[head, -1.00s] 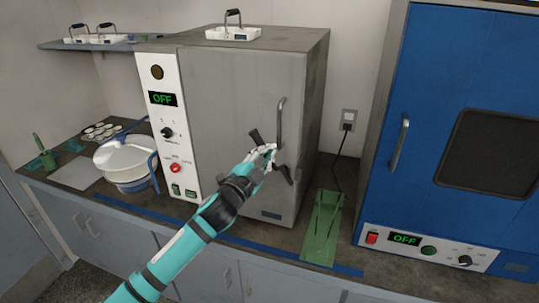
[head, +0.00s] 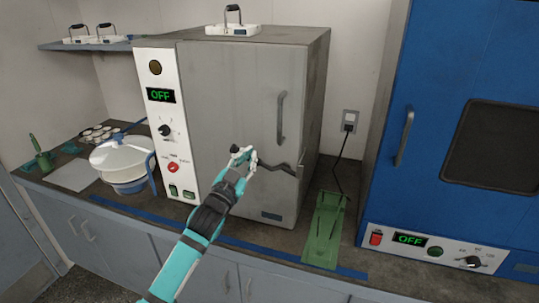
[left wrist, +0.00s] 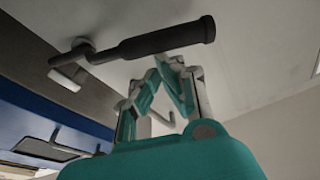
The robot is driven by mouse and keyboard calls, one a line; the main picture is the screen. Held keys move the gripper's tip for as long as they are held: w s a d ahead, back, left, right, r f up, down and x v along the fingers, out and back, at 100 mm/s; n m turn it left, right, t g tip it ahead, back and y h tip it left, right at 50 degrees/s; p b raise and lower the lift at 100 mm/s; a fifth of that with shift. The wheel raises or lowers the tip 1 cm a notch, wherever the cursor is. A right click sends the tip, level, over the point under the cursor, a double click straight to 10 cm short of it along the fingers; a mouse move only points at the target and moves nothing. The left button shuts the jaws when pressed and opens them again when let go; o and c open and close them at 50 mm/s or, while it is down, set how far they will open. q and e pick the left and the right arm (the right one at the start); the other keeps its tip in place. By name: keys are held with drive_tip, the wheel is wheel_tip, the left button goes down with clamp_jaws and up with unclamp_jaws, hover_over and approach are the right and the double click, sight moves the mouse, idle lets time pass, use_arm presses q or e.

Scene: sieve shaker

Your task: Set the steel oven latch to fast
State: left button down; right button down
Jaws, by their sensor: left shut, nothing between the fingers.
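The steel oven (head: 238,85) has a grey door with an upright bar handle (head: 281,118). The oven latch (head: 275,165) is a dark lever with its pivot near the door's right edge. It points left, close to level, with its tip slightly raised. My left gripper (head: 243,157) is shut and empty at the lever's free end and hides part of it. In the left wrist view, the lever (left wrist: 165,42) crosses just beyond the closed fingertips (left wrist: 172,62). I cannot tell whether they touch it. My right gripper is out of view.
The oven's control panel (head: 170,115) reads OFF. A green tray-like piece (head: 323,232) lies on the bench right of the oven. A blue oven (head: 435,70) stands further right. A white-lidded pot (head: 122,160) stands at the left.

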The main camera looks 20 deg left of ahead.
use_arm(q)
drive_tip(key=shift+a+f+n+y+b, duration=0.25)
drive_tip(key=shift+f+n, duration=0.3)
drive_tip(key=shift+n, duration=0.35)
drive_tip(key=shift+a+f+n+y+b, duration=0.2)
drive_tip(key=shift+a+f+n+y, duration=0.15)
drive_tip(key=shift+f+n, duration=0.4)
drive_tip(key=shift+a+f+n+y+b, duration=0.2)
drive_tip(key=shift+a+f+n+y, duration=0.15)
drive_tip(key=shift+n, duration=0.7)
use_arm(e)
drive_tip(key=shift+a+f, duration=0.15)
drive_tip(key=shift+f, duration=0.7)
use_arm(q)
drive_tip(key=shift+d+f, duration=0.1)
